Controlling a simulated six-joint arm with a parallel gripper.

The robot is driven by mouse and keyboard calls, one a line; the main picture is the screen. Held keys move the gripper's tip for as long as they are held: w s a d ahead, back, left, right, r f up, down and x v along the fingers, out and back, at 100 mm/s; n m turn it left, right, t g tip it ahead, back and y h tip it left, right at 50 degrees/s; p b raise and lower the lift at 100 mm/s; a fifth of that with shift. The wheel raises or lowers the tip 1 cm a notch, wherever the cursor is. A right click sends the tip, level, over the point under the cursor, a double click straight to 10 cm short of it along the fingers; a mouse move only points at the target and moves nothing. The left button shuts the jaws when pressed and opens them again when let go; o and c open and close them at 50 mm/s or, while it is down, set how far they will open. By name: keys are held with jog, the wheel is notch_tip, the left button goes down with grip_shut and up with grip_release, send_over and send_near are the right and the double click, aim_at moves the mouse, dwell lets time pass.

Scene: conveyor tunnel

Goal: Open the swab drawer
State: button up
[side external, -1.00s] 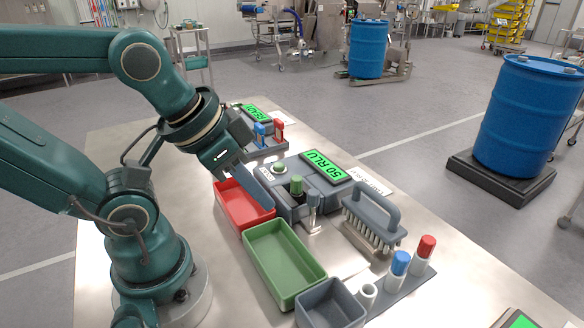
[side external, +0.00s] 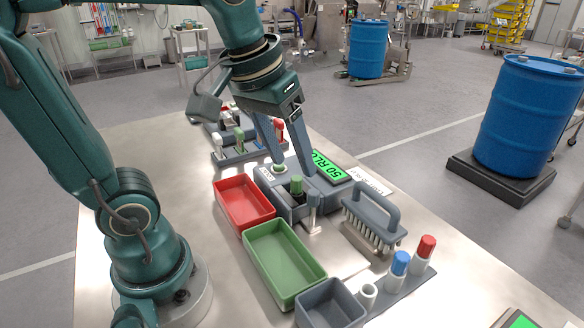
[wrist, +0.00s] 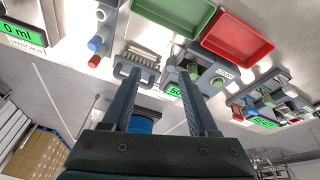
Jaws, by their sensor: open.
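The grey reader (side external: 268,180) with a green "50 RLU" display (side external: 325,172) stands on the steel table behind the trays. In the wrist view the fingers (wrist: 160,75) are apart, with the green cap (wrist: 193,70) beyond the right one.
A red tray (side external: 218,188) and a green tray (side external: 252,262) lie in front of the reader. A grey bin (side external: 312,318) is nearest. A grey brush (side external: 376,215) and blue- and red-capped tubes (side external: 399,264) stand to the right.

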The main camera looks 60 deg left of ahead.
jog(key=w+a+f+n+g, duration=0.2)
jog(key=w, duration=0.3)
jog(key=g, duration=0.2)
send_over(314, 192)
jog(key=shift+n, duration=0.4)
notch_tip(314, 192, down, 4)
jog(key=shift+f, duration=2.85)
grip_shut()
jog(key=shift+r, duration=0.1)
